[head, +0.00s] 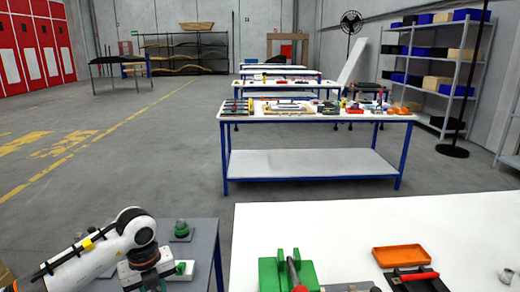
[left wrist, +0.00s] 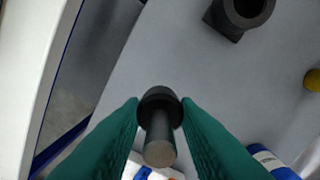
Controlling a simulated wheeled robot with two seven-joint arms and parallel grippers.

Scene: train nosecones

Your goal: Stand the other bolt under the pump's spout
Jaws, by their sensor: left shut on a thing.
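My left gripper (left wrist: 160,106) has its two teal fingers shut on a dark bolt (left wrist: 159,135) in the left wrist view. The bolt's round head is between the fingertips and its shank points toward the bottom of that view. In the head view my left gripper (head: 150,284) is low over the grey table at the left, its tips cut off by the bottom edge. I cannot make out the pump's spout or a second bolt for certain. A dark part with a round opening (left wrist: 242,12) is at the top right of the left wrist view, apart from the gripper. My right gripper is not in view.
The grey table (head: 203,240) bears a green-topped part (head: 181,231) behind my gripper. A blue-and-white cylinder (left wrist: 270,160) and a yellow object (left wrist: 313,80) show in the left wrist view. The white table (head: 330,222) at right bears an orange tray (head: 400,256) and green blocks (head: 273,272).

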